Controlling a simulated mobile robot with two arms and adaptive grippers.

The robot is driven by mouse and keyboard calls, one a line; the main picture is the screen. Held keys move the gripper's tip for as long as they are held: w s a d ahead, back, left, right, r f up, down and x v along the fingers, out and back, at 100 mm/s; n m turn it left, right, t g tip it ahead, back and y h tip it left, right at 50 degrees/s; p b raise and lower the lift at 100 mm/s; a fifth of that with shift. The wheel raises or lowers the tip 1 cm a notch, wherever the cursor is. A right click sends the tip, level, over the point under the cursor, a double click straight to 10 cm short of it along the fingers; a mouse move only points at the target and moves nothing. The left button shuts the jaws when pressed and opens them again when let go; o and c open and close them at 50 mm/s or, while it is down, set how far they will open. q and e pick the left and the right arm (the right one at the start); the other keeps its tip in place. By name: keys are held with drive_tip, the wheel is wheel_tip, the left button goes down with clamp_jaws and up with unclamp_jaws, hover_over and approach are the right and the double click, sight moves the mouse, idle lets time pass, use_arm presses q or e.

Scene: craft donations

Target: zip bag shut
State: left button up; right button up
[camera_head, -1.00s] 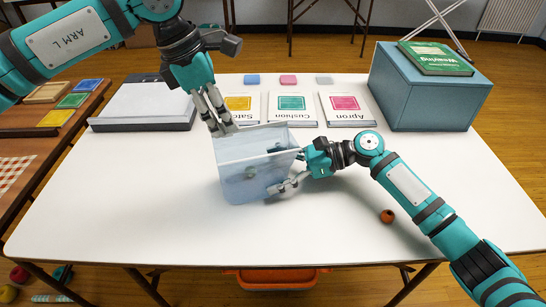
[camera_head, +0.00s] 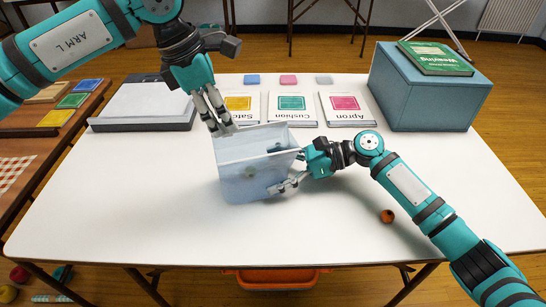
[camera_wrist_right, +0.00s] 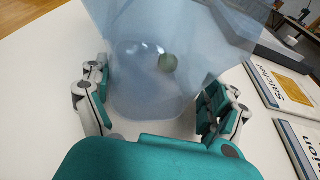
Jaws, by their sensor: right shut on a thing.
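The bag (camera_head: 240,180) is a translucent pale blue pouch standing upright on the white table, its top edge spread apart. My right gripper (camera_head: 288,184) is shut on the bag from the right, low down. In the right wrist view its fingers (camera_wrist_right: 158,108) lie on either side of the bag (camera_wrist_right: 140,85). No zip slider can be made out.
Cards labelled Cushion (camera_head: 292,109) and Apron (camera_head: 346,109) lie behind the bag. A blue box (camera_head: 430,95) with a green book (camera_head: 436,58) stands at back right. A small orange ball (camera_head: 387,216) lies right of the bag. The table's front left is clear.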

use_arm(q)
clamp_jaws()
drive_tip(key=shift+d, duration=0.15)
drive_tip(key=w+d, duration=0.2)
drive_tip(key=d, duration=0.7)
drive_tip(key=shift+d, duration=0.15)
drive_tip(key=shift+o, duration=1.7)
unclamp_jaws()
drive_tip(key=shift+c, duration=0.9)
wheel_tip(320, 180, up, 7)
use_arm(e)
drive_tip(key=o, duration=0.6)
drive_tip(key=shift+c, duration=0.2)
